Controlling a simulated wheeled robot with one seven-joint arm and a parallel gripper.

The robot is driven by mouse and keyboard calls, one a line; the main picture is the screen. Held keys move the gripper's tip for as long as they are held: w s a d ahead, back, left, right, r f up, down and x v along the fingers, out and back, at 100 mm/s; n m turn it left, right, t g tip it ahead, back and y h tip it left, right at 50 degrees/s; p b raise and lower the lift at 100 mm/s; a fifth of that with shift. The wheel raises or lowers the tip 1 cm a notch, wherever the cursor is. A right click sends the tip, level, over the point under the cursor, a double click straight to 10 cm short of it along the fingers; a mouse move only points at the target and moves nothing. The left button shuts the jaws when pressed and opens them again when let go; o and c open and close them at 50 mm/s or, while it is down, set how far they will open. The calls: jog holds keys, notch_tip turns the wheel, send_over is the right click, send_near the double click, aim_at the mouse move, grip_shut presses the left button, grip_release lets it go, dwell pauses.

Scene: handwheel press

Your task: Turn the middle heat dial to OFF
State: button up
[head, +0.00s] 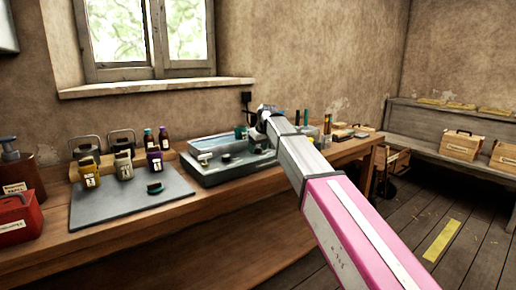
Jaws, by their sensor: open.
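A low grey unit (207,177) stands on the wooden bench under the window, with a shallow basin and small round parts on top. I cannot make out which part is the middle heat dial, nor any OFF mark. My arm reaches in from the lower right, over the bench. My gripper (263,121) is at its far end, small and dark, at the right back side of the grey unit. It is open, and I see nothing held in it. My arm hides the unit's right end and part of the bench behind it.
A grey mat (125,208) with a dark round object lies left of the unit. A red box (17,218) is at far left. Wooden boxes (461,145) sit on a right-hand bench. The floor between is mostly clear.

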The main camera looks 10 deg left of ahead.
jog(key=c, duration=0.9)
jog(key=n, duration=0.2)
jog(key=n+g, duration=0.1)
jog(key=n, duration=0.1)
jog(key=shift+w+n+g+y, duration=0.15)
jog(key=shift+n+g+y, duration=0.15)
jog(key=shift+n+y, duration=0.1)
jog(key=shift+n+g, duration=0.8)
jog(key=shift+n, duration=1.2)
